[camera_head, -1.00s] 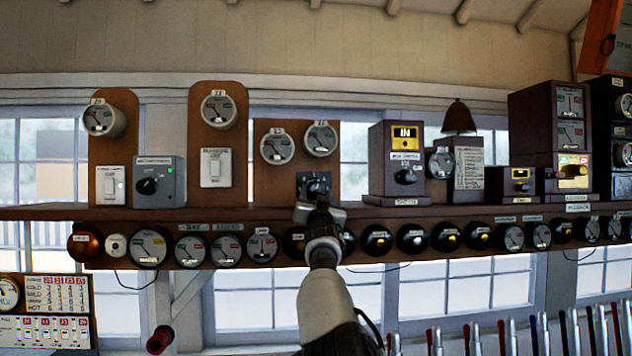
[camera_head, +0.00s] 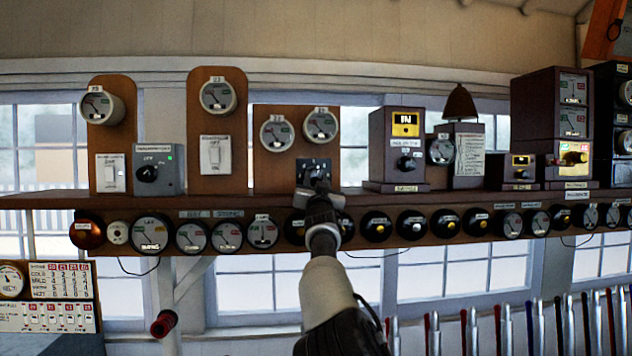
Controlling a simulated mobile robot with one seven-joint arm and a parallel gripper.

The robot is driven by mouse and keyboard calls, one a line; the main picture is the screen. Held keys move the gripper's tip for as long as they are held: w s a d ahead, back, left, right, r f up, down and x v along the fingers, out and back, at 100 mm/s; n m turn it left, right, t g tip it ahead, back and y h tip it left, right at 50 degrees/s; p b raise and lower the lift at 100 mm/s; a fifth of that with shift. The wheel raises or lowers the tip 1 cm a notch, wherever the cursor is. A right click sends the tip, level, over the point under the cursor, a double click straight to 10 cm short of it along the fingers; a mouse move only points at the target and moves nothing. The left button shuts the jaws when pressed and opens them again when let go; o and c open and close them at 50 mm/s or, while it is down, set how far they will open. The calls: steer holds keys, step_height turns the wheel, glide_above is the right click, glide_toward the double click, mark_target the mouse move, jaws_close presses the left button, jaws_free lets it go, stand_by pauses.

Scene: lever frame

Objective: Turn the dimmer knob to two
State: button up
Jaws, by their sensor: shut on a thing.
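My gripper (camera_head: 318,188) reaches up to a small dark plate (camera_head: 304,166) on the middle brown board, under two round gauges. It is shut on the small control on that plate. The fingers and wrist hide most of this control, so its setting and marks cannot be read. A grey box (camera_head: 172,160) on the left carries a black knob (camera_head: 147,173) with OFF above it and a small green light. No label in view names the dimmer clearly, so I cannot tell which knob it is.
A brown shelf (camera_head: 240,199) runs across, with a row of round instruments below its edge. A box with a yellow IN window (camera_head: 404,123) and a bell (camera_head: 459,104) stand to the right. Upright levers (camera_head: 505,325) fill the lower right.

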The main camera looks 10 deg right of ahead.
steer(key=shift+d+n, duration=0.1)
steer(key=shift+n, duration=0.3)
steer(key=n+y, duration=0.1)
steer(key=n, duration=0.1)
steer(key=n+y, duration=0.1)
steer(key=n, duration=0.1)
steer(key=shift+d+r+y, duration=0.1)
steer(key=shift+d+y, duration=0.1)
steer(key=shift+y, duration=0.2)
steer(key=n+y, duration=0.2)
steer(key=n, duration=0.2)
steer(key=n+g+y, duration=0.1)
steer(key=n, duration=0.2)
steer(key=shift+n+y, duration=0.4)
steer(key=o, duration=1)
steer(key=shift+o, duration=0.2)
steer(key=shift+s, duration=0.1)
